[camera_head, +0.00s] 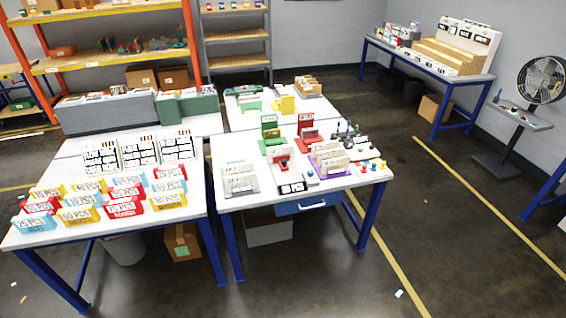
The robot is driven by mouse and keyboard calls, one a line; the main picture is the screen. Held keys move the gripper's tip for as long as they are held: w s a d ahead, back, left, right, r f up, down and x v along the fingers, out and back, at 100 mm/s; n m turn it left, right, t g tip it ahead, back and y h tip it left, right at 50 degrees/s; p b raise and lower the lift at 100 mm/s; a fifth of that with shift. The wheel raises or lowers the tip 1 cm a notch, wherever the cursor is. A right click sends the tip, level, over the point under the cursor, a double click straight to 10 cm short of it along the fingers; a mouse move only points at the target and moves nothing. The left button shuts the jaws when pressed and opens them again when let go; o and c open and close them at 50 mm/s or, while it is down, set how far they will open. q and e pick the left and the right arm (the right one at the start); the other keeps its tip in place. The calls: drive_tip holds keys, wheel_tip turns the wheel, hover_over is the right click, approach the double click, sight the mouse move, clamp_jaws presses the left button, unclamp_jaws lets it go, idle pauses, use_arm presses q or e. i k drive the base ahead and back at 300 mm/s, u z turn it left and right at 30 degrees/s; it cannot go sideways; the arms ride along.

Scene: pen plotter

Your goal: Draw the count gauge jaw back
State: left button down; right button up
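Neither of my grippers shows in the head view. I cannot tell for sure which thing is the count gauge or its jaw. On the white table (232,201) in the middle stand several small devices. A red-backed device (307,125) and a green-backed device (269,125) are at its back. A smaller red device (280,151) is nearer the middle. A purple-based holder (314,163) with pale blocks is at the right, and a grey holder (238,182) with pale, printed cards is at the left. The jaw's position is too small to make out.
A left table (185,211) carries several coloured count boxes (124,207) and printed racks (138,153). A drawer (308,203) hangs under the middle table's front. An orange shelf (100,63), a bench (400,52) and a fan (541,80) stand farther back. Floor is open at right.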

sight(283, 162)
drive_tip(key=u, duration=0.35)
drive_tip(key=i, duration=0.8)
drive_tip(key=u, duration=0.35)
drive_tip(key=i, duration=1.6)
drive_tip(key=z, duration=0.35)
